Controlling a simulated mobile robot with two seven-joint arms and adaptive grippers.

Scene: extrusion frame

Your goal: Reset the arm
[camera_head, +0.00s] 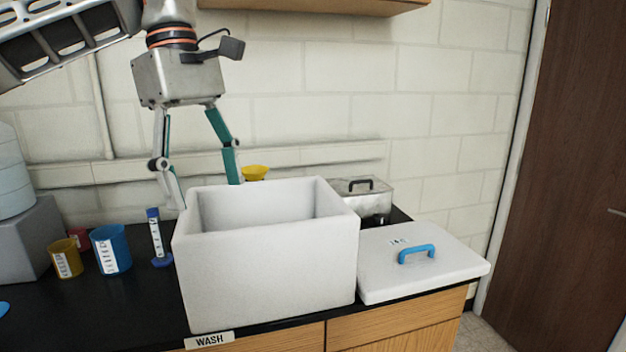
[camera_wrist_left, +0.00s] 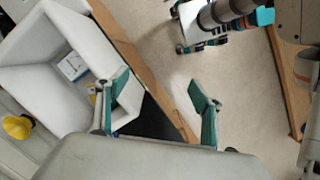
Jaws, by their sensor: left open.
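My left gripper (camera_head: 205,186) hangs over the back left of the white foam box (camera_head: 268,262), its teal-padded fingers spread wide with nothing between them. The fingers also show apart in the left wrist view (camera_wrist_left: 161,100). In that view the open box (camera_wrist_left: 40,105) lies to the left, with a small white and blue item (camera_wrist_left: 72,66) and something yellow inside. Part of another gripper, seemingly my right one (camera_wrist_left: 200,40), shows at the top of the wrist view, over the floor. Its jaw state is unclear.
The box's lid (camera_head: 425,262) with a blue handle lies on the counter to its right. A metal container (camera_head: 366,198) stands behind. Blue (camera_head: 111,250) and yellow (camera_head: 66,258) beakers and a blue-capped tube (camera_head: 155,235) stand left. A cabinet (camera_head: 320,5) hangs above.

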